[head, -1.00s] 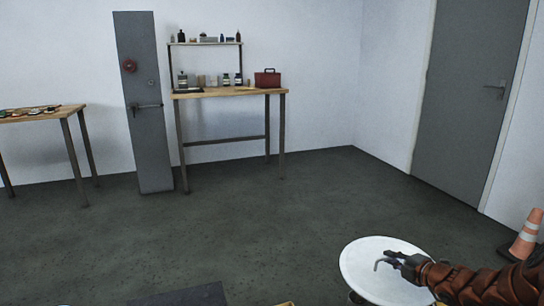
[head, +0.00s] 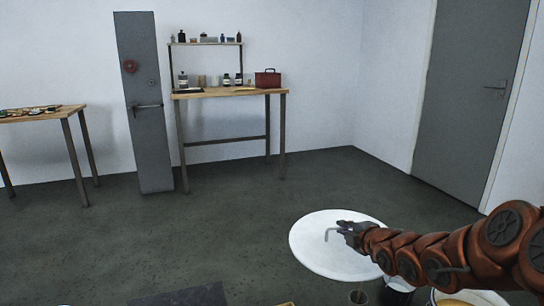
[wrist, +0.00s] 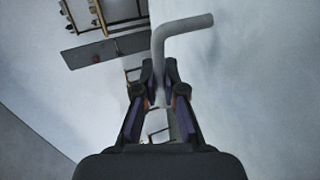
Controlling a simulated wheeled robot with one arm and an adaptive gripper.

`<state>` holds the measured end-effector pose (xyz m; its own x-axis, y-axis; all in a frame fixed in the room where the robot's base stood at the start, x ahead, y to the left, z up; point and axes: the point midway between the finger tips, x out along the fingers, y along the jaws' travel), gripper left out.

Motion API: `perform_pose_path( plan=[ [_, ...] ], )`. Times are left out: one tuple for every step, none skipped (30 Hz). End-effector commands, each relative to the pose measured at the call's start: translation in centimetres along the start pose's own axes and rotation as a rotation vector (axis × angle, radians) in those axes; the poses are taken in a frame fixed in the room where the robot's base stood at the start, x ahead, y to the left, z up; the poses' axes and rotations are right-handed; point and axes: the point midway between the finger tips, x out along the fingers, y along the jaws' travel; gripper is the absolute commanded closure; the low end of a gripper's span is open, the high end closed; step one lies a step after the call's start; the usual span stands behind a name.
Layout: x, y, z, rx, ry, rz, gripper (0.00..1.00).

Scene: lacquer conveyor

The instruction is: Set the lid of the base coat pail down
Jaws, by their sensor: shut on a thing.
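The lid (head: 312,252) is a wide white disc with a bent grey handle (head: 331,234) on top. In the head view it is right of centre, over the dark floor, and looks about level. My gripper (head: 345,229) is shut on the handle. In the wrist view the handle (wrist: 186,25) rises from between the fingers of my gripper (wrist: 162,92) and bends right. An open pail (head: 470,297) with a pale rim shows at the bottom right edge, partly cut off and partly behind my arm. I cannot tell whether it is the base coat pail.
A dark container (head: 396,291) and a small cup (head: 357,297) are just below the lid in the picture. A workbench (head: 225,92), a grey locker (head: 148,110) and a second table (head: 40,114) stand along the back wall. The floor between is clear.

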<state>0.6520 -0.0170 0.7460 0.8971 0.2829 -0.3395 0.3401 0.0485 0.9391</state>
Motion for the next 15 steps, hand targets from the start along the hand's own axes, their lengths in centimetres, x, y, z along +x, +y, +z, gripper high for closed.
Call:
perform_pose_path(
  plan=[
    [-0.1, 0.3, -0.7, -0.003, 0.001, 0.001, 1.0],
    [-0.2, 0.4, -0.9, -0.002, 0.0, 0.001, 1.0],
    [-0.3, 0.5, -1.3, -0.003, -0.001, 0.0, 1.0],
    [-0.4, 0.6, -1.6, -0.002, -0.002, 0.001, 1.0],
    [-0.5, 0.7, -1.9, -0.001, -0.002, 0.001, 1.0],
    [-0.7, 1.2, -2.0, -0.001, 0.0, 0.001, 1.0],
    [-0.7, 1.6, -1.9, -0.001, 0.003, 0.001, 1.0],
    [-0.7, 1.8, -1.8, -0.003, 0.007, 0.0, 1.0],
    [-0.6, 2.1, -1.8, -0.003, 0.011, 0.0, 1.0],
    [-0.6, 2.3, -1.8, -0.004, 0.015, -0.001, 1.0],
    [-0.6, 2.6, -1.8, -0.006, 0.02, -0.001, 1.0],
    [-0.6, 2.9, -1.8, -0.008, 0.026, -0.001, 1.0],
    [-0.6, 3.2, -1.8, -0.01, 0.031, -0.002, 1.0],
    [-0.6, 3.4, -1.8, -0.012, 0.035, -0.002, 1.0],
    [-0.7, 3.8, -1.9, -0.014, 0.042, -0.003, 1.0]
  ],
)
